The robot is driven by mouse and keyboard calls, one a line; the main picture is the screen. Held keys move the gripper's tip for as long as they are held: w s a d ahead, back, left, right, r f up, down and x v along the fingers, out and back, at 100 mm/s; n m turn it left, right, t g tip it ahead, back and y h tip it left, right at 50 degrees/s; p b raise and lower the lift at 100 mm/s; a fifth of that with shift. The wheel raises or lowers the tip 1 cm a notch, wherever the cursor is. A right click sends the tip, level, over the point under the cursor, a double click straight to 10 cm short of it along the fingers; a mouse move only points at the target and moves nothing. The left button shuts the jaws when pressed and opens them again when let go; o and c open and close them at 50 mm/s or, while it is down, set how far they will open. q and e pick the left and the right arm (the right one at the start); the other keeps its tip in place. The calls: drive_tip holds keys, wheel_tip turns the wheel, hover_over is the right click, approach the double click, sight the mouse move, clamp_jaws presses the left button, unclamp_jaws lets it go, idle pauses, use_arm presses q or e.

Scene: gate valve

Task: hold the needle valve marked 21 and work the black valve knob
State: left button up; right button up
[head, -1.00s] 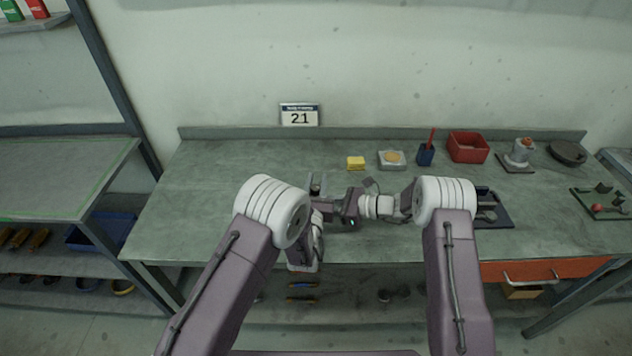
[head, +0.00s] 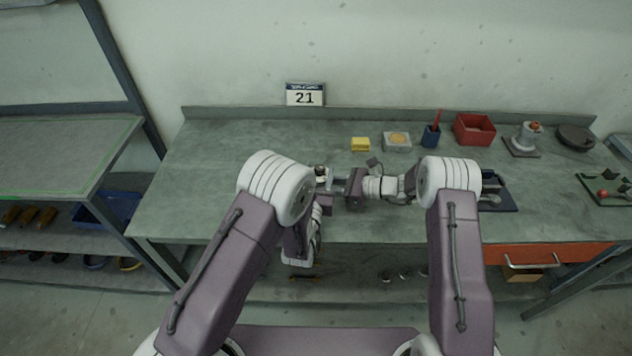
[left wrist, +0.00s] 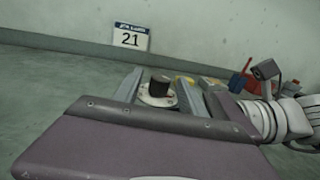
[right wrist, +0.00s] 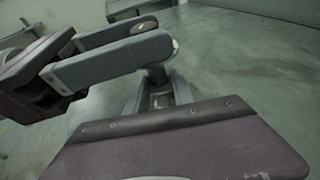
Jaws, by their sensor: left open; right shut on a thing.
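The needle valve (head: 322,181) shows small above the bench in the head view, beside the left forearm. Its black valve knob (left wrist: 160,86) stands upright on a pale round flange in the left wrist view. My left gripper (left wrist: 158,92) is open, with one finger on each side of the knob; I cannot tell whether they touch it. My right gripper (head: 340,187) reaches in from the right and is shut on the valve body. In the right wrist view, the valve (right wrist: 160,92) sits between its fingers, partly hidden. The 21 sign (head: 305,95) stands at the bench's back edge.
A dark tray (head: 505,202) lies right of my right arm. The bench's left part is clear.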

use_arm(q)
drive_tip(key=s, duration=0.2)
drive_tip(key=s+a, duration=0.1)
drive_tip(key=s, duration=0.5)
drive_tip(key=shift+a, duration=0.2)
